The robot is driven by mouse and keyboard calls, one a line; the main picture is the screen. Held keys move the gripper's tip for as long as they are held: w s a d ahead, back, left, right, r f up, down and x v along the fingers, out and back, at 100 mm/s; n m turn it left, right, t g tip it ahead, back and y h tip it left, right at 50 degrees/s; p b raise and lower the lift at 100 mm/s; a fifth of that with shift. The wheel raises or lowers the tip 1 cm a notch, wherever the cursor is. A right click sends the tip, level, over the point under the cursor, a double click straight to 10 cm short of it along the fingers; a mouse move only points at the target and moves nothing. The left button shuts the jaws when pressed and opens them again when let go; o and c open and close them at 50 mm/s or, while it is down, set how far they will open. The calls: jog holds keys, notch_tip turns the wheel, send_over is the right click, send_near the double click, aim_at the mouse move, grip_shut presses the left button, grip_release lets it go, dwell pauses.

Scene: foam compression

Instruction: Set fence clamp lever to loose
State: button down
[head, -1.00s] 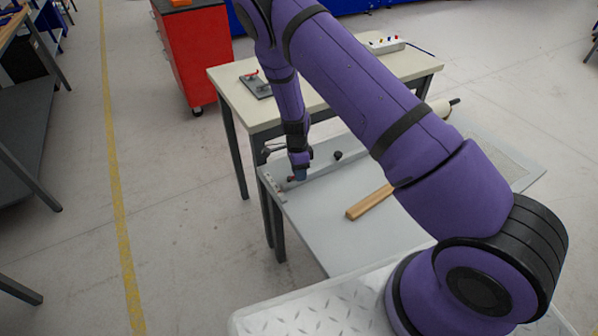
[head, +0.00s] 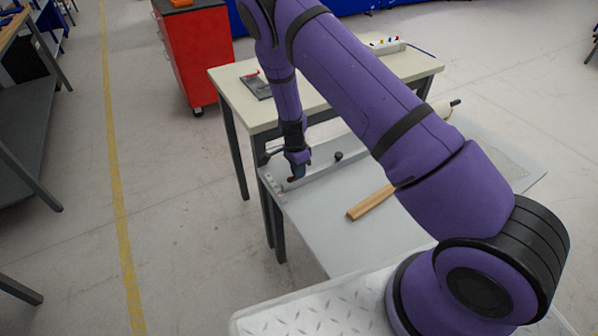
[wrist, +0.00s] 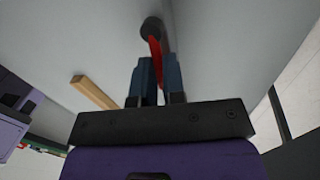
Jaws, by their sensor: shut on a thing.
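The clamp lever is red and shows in the wrist view (wrist: 155,50), running from a dark round pivot (wrist: 152,28) down between my fingers. My gripper (wrist: 159,80) has its two blue-grey fingers on either side of the lever, shut on it. In the head view my gripper (head: 297,170) points down at the near-left end of the grey fence bar (head: 318,171), with a bit of red (head: 291,179) beside the fingertips. Most of the lever is hidden there by the gripper.
A wooden strip (head: 370,202) lies on the grey table top (head: 335,225), which is otherwise mostly clear near me. A black knob (head: 338,156) stands by the fence. A pale table (head: 232,84) with small devices stands behind. A red cabinet (head: 195,50) is farther back.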

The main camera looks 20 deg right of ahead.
jog(key=c, duration=1.2)
grip_release()
notch_tip(320, 180, up, 11)
jog(key=w, duration=0.2)
jog(key=shift+a+f, duration=0.15)
jog(key=shift+f, duration=0.05)
